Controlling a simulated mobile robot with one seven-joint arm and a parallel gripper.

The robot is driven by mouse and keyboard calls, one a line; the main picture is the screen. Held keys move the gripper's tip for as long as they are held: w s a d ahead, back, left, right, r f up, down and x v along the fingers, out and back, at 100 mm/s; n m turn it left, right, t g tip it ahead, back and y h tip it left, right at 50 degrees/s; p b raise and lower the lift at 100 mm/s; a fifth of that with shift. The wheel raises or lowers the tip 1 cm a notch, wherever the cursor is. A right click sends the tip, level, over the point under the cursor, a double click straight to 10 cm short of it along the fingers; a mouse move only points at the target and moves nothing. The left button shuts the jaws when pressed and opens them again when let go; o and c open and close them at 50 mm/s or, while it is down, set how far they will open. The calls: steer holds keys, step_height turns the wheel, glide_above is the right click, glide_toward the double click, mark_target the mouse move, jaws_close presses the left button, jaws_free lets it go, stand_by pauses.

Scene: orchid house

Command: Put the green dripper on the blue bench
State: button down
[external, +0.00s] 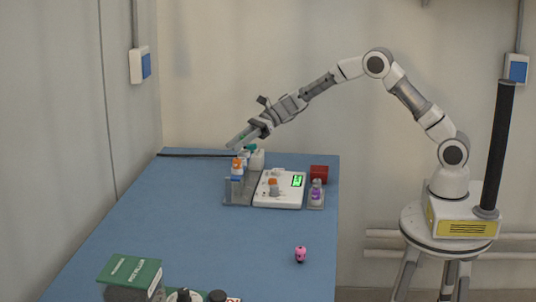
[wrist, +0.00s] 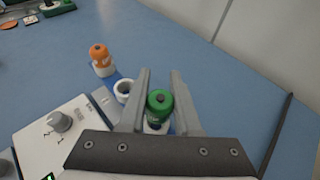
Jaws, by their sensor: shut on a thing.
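The green dripper (wrist: 159,101) stands upright between the two fingers of my gripper (wrist: 158,88) in the wrist view. The fingers are shut on it. In the external view my gripper (external: 236,142) is over the far end of the blue bench (external: 190,215), by the grey rack (external: 237,197). Only a bit of green shows at the fingers there. I cannot tell whether the dripper's base is clear of the rack. The bench also fills much of the wrist view (wrist: 215,75).
An orange-capped dripper (wrist: 99,54) and an empty white ring (wrist: 123,88) are beside my gripper. A white device (external: 280,200) with a knob, a purple dripper (external: 316,192), a red box (external: 319,174) and a pink item (external: 300,255) are on the bench. The bench's left and middle are clear.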

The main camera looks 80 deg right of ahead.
steer(key=s+d+r+p, duration=0.1)
steer(key=s+d+r, duration=0.2)
steer(key=d+r, duration=0.3)
steer(key=s+d+r+p, duration=0.1)
steer(key=s+d+r, duration=0.25)
steer(key=r, duration=0.45)
steer(key=n+g+y+b, duration=0.3)
steer(key=n+g+b, duration=0.15)
steer(key=b, duration=0.45)
glide_above(231, 230)
step_height(231, 230, down, 21)
steer(key=shift+f, duration=0.2)
steer(key=shift+f+b, duration=0.9)
steer(key=shift+f, duration=1.05)
steer(key=shift+f, duration=0.1)
